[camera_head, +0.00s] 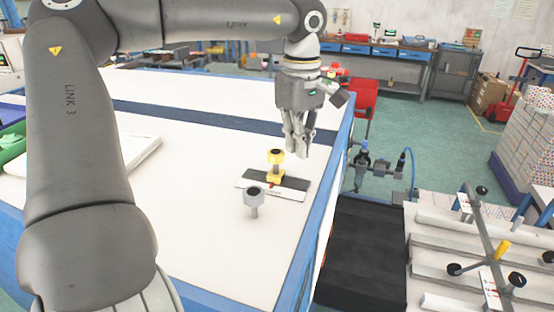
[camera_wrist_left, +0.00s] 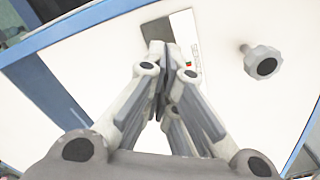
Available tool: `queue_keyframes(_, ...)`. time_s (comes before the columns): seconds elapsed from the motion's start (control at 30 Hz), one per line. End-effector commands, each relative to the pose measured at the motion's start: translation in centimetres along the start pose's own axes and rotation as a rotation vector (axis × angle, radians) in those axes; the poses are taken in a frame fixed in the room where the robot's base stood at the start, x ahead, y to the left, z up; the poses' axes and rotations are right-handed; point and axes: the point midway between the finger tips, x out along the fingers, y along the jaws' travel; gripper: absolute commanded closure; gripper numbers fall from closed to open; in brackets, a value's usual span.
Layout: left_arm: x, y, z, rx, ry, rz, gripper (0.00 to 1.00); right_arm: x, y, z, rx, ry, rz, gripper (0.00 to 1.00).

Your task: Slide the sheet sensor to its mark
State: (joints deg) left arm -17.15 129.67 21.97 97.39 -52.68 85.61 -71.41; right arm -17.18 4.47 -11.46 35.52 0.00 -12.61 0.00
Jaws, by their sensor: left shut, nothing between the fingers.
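The sheet sensor appears to be the small yellow piece with a dark-topped knob (camera_head: 275,176). It stands upright on a flat plate (camera_head: 290,193), dark at the back and white at the front. A small red mark (camera_head: 271,185) shows beside the sensor's base. My left gripper (camera_head: 303,150) is shut and empty, above and slightly right of the sensor, apart from it. In the left wrist view the shut fingers (camera_wrist_left: 165,85) cover part of the plate (camera_wrist_left: 187,45), and I cannot make out the sensor there. My right gripper is out of view.
A grey knob (camera_head: 254,198) stands in front of the plate; it also shows in the left wrist view (camera_wrist_left: 262,62). The white table (camera_head: 200,215) has a blue edge. A black ribbed surface (camera_head: 365,250) lies to its right. The tabletop left of the knob is clear.

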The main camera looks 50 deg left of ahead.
Motion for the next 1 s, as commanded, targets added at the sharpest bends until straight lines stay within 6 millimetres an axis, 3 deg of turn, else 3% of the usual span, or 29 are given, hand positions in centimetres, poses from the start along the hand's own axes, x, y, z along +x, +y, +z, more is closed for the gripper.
queue_keyframes(0.47, -2.6, 0.0, 0.0, 0.000, 0.000, 0.001, 1.00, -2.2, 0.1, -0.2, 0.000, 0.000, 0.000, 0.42)
queue_keyframes(1.0, -2.6, 0.0, 0.0, 0.000, 0.000, 0.000, 1.00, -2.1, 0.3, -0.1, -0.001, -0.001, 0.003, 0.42)
